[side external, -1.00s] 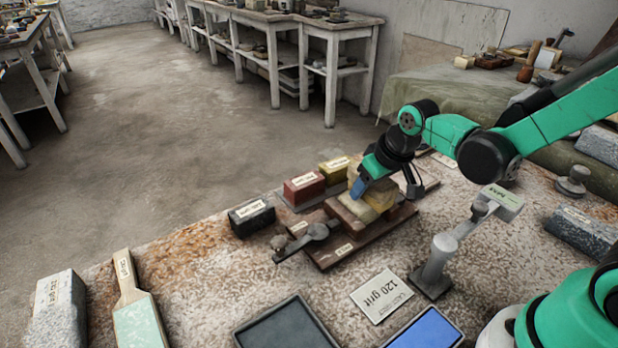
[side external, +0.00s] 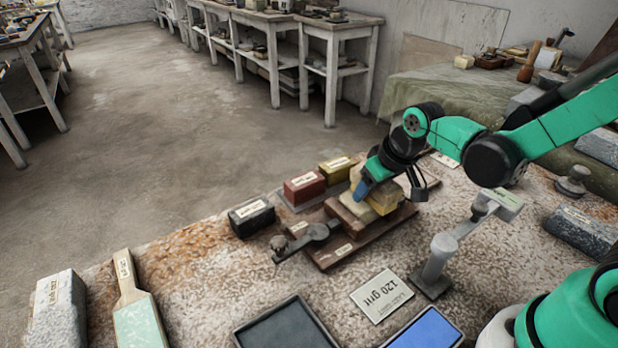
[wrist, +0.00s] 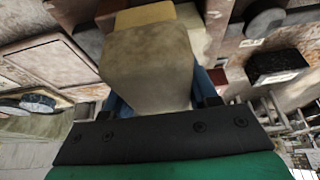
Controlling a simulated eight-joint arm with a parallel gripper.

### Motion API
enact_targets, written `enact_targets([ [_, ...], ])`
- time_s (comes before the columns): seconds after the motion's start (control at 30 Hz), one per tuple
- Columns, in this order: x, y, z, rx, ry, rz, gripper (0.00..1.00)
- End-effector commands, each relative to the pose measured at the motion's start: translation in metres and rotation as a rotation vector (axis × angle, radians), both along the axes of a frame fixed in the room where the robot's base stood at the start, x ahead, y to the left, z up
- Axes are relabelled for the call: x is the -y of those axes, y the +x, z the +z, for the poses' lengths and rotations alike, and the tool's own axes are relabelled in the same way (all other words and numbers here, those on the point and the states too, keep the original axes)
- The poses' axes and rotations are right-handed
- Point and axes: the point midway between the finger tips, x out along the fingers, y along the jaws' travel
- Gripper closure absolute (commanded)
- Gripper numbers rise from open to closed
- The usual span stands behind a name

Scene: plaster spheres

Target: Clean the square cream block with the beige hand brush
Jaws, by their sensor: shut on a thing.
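My gripper (side external: 368,186) is shut on a beige, rounded, blocky thing that looks like the hand brush (wrist: 150,68). It fills the space between the blue fingers in the wrist view, and no bristles can be made out. In the side view, my gripper is low over the brown board, with a square cream block (side external: 352,210) and a yellowish part (side external: 384,203) close beneath it. I cannot tell whether the held thing touches the block, because the fingers and wrist cover the place.
A grey clamp-like piece (side external: 315,233) lies on the brown board (side external: 335,257). Red (side external: 304,187), yellow (side external: 335,170) and black (side external: 251,217) blocks stand behind and left. A grey post (side external: 438,262) stands to the right. Dark (side external: 289,326) and blue (side external: 428,330) trays lie in front.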

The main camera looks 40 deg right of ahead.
Motion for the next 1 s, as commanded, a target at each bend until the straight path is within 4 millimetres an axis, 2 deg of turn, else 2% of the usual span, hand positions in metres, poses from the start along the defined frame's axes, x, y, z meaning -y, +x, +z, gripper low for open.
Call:
enact_targets([
  [0.27, 0.0, -0.018, -0.001, 0.0, 0.0, 0.0, 0.9],
  [0.47, 0.0, -0.019, -0.002, 0.0, 0.0, 0.0, 0.9],
  [1.0, 0.0, 0.005, 0.0, 0.0, 0.0, 0.0, 0.9],
])
